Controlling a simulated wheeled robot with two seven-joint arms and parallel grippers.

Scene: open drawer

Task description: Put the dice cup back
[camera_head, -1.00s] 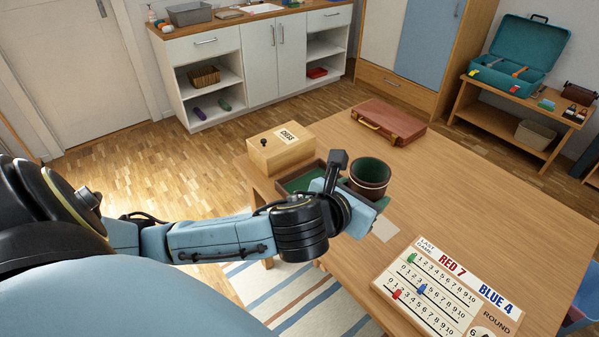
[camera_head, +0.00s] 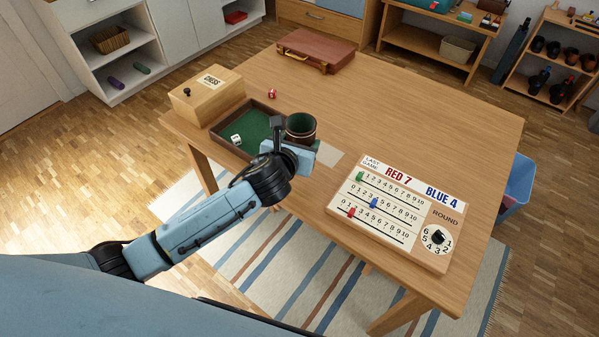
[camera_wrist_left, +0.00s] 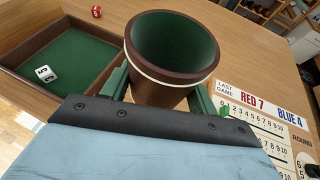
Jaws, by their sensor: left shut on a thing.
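The dice cup (camera_head: 301,126) is brown with a green lining and a pale band, its mouth facing up. My left gripper (camera_head: 291,146) is shut on it at the table's near side; in the left wrist view the cup (camera_wrist_left: 172,55) sits between the green fingers (camera_wrist_left: 160,90). The gripper hides the cup's lower part, so I cannot tell whether it touches the table. A brown dice tray (camera_head: 225,142) with green felt lies just left of the cup, with a white die (camera_head: 236,139) inside. A pale square patch (camera_head: 330,157) lies right of the cup. My right gripper is not in view.
A wooden chess box (camera_head: 206,96) stands left of the tray. A red die (camera_head: 272,94) lies on the table behind the tray. A score board (camera_head: 392,205) is at the front right, and a brown case (camera_head: 315,52) at the back. The table's middle is clear.

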